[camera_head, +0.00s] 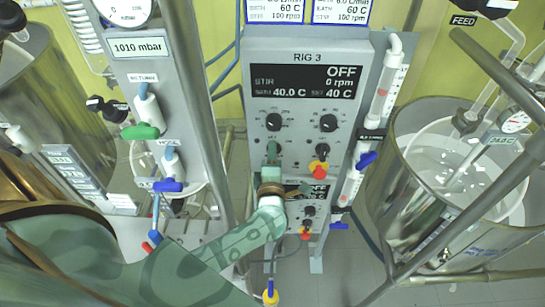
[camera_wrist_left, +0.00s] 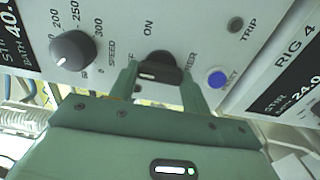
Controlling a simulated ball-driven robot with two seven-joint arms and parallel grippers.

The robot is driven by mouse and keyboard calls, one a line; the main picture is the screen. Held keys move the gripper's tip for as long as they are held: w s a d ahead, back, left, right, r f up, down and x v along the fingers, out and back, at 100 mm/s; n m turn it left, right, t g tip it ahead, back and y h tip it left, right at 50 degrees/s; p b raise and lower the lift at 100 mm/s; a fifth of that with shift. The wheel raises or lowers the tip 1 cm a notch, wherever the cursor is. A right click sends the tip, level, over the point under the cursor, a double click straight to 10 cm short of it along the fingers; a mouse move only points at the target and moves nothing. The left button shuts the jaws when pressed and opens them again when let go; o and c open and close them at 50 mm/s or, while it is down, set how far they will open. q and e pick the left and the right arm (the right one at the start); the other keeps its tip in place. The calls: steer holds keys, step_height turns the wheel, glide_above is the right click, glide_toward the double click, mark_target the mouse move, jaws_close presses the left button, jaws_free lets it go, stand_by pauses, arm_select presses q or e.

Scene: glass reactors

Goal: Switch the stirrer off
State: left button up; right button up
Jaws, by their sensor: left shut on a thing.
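The RIG 3 panel (camera_head: 350,90) faces me in the head view. Its display (camera_head: 306,80) reads STIR OFF, 0 rpm, with the bath at 40.0 C. In the left wrist view a black switch knob (camera_wrist_left: 161,66) sits below the word ON, its other labels partly hidden. My left gripper (camera_wrist_left: 160,78) has a green finger on each side of this knob and is shut on it. In the head view the left gripper (camera_head: 272,156) reaches the lower left of the panel and hides the knob. My right gripper is not in view.
The speed knob (camera_wrist_left: 73,50), blue button (camera_wrist_left: 217,78) and dark trip lamp (camera_wrist_left: 235,24) surround the switch. A red-and-yellow knob (camera_head: 319,168) is to the right. The RIG 4 panel (camera_wrist_left: 285,75) lies below. A steel vessel (camera_head: 420,225) stands at right; valves and a post flank the left.

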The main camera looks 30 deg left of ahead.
arm_select(q)
steer(key=o, duration=1)
steer(key=shift+s, duration=0.1)
steer(key=b+v, duration=0.2)
steer(key=v, duration=1.4)
steer(key=shift+s+b, duration=0.2)
steer(key=shift+b, duration=0.2)
